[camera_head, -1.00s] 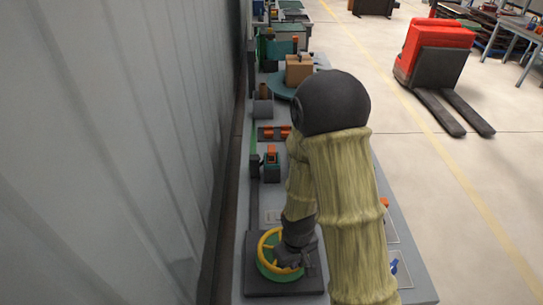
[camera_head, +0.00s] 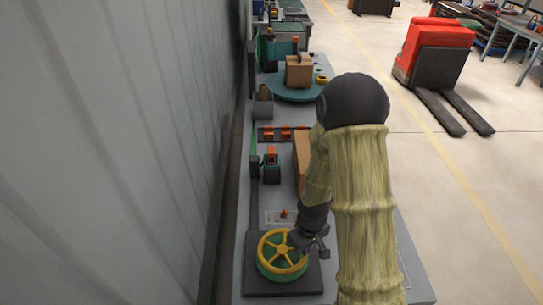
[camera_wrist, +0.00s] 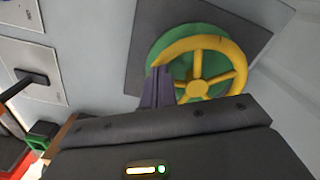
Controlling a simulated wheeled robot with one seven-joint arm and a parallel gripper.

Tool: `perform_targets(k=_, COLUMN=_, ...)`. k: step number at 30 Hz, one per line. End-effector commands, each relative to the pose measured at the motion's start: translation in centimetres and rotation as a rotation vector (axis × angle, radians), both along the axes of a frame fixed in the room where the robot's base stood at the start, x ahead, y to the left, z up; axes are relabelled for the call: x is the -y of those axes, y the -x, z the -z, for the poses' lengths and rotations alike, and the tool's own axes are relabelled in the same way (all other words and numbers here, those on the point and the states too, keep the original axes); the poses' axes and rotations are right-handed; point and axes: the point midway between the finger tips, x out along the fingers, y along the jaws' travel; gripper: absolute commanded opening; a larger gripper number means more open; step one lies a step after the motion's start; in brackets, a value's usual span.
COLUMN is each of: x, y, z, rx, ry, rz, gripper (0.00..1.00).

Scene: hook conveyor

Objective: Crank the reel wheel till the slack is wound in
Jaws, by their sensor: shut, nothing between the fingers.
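The reel wheel (camera_head: 283,250) is a yellow spoked handwheel over a green drum, on a dark square base plate (camera_head: 255,288) at the near end of the bench. It also shows in the wrist view (camera_wrist: 200,88), with the green drum behind it. My gripper (camera_head: 324,252) is at the wheel's right side in the head view. In the wrist view its dark fingers (camera_wrist: 158,72) are together at the wheel's left rim. They hold nothing. I cannot tell whether they touch the rim. The slack line is not clearly visible.
A small panel with an orange knob (camera_head: 284,214) lies just beyond the wheel. Farther along stand a green and orange device (camera_head: 271,165), a brown box (camera_head: 301,165) partly behind my arm, and a round teal table with a carton (camera_head: 299,72). A wall runs close along the left.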

Motion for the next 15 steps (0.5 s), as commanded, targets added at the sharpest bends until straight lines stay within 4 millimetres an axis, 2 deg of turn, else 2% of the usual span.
perform_targets(k=11, x=0.27, y=-0.46, z=-0.07, rx=0.000, ry=0.000, rz=-0.001, gripper=0.00)
perform_targets(k=15, x=0.27, y=-0.46, z=-0.98, rx=0.000, ry=0.000, rz=-0.001, gripper=0.00)
